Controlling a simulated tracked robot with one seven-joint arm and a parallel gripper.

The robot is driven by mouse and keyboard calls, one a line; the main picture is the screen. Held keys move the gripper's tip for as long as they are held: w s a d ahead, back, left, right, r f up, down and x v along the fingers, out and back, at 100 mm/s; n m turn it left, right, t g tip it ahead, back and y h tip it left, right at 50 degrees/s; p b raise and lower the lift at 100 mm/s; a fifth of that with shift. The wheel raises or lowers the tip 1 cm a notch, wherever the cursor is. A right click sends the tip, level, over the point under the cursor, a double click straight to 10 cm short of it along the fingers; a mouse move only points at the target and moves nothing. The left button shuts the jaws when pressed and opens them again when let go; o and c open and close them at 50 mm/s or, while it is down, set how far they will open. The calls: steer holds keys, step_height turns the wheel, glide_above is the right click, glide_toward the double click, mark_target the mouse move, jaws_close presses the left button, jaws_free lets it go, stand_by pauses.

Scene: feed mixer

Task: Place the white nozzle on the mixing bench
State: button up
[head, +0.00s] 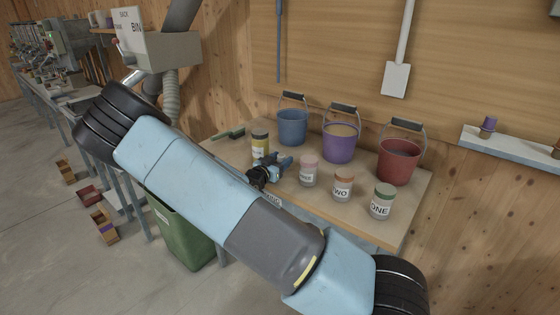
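The mixing bench (412,200) stands against the wooden wall, with part of its label showing at the front edge. I cannot make out a white nozzle in the head view.
Blue (292,127), purple (338,148) and red (398,161) buckets stand along the bench's back. Jars marked TWO (343,187) and ONE (381,203) stand near its front right. A green bin (180,232) is below. A wall shelf (512,148) is at right.

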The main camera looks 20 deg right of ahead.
steer(key=shift+o, duration=0.2)
steer(key=shift+a, duration=0.1)
steer(key=v, duration=1.2)
step_height(320, 180, up, 10)
steer(key=s+a+n+g+y, duration=0.1)
steer(key=a+n+g+y, duration=0.2)
steer(key=y, duration=1.1)
steer(key=s+d+r+n+g+y, duration=0.1)
steer(key=s+d+r+n+y, duration=0.15)
steer(key=s+r, duration=0.55)
steer(key=s+d+r+n+y, duration=0.1)
steer(key=s+r+n, duration=0.2)
steer(key=s+r, duration=0.5)
steer(key=s+d+r+n+g+h, duration=0.1)
steer(key=s+d, duration=0.4)
steer(key=s, duration=1)
steer(key=shift+d+r+n+h, duration=0.25)
steer(key=shift+n+h, duration=0.2)
steer(key=shift+h, duration=0.7)
